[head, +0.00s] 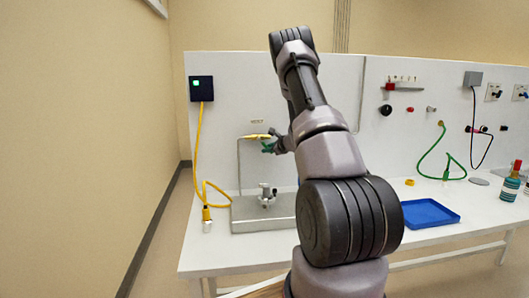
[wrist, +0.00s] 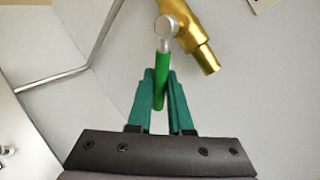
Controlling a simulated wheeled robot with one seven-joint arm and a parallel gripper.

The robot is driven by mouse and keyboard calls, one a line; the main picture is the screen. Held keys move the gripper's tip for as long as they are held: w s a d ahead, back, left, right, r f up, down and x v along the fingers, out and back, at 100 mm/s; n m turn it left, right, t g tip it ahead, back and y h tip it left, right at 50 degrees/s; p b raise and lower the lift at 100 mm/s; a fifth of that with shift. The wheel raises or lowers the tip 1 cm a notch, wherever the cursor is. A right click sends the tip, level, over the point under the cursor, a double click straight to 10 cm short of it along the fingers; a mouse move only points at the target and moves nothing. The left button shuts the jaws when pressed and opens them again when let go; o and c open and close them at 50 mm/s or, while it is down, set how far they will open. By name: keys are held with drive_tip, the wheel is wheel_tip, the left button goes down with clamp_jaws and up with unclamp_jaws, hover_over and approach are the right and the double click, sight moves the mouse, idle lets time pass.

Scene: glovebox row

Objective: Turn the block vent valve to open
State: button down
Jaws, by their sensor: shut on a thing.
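The vent valve has a brass body (wrist: 192,33) with a round silver hub and a green lever handle (wrist: 162,78) in the wrist view. The handle hangs down from the hub, at an angle to the brass body. My gripper (wrist: 162,75) has its green fingers closed on this handle, one on each side. In the head view the brass body (head: 256,136) shows small on the wall panel, with my gripper (head: 268,147) at its right end. There my arm and fingers hide most of the handle.
A metal pipe (head: 239,165) runs from the valve down to a steel tray (head: 245,222) with a small fitting (head: 266,194). A yellow cable (head: 197,150) hangs at the left. A blue tray (head: 428,213) lies on the bench to the right of my arm.

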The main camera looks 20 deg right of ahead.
drive_tip(key=shift+s+d+r+n+g+h, duration=0.15)
drive_tip(key=shift+d+r+n+g+h, duration=0.3)
drive_tip(key=shift+n+h, duration=0.3)
drive_tip(key=shift+s+d+r+n+g+h, duration=0.15)
drive_tip(key=shift+d+r+n+g+h, duration=0.2)
drive_tip(key=shift+r+n+h, duration=0.25)
drive_tip(key=c, duration=0.8)
unclamp_jaws()
drive_tip(key=shift+c, duration=0.2)
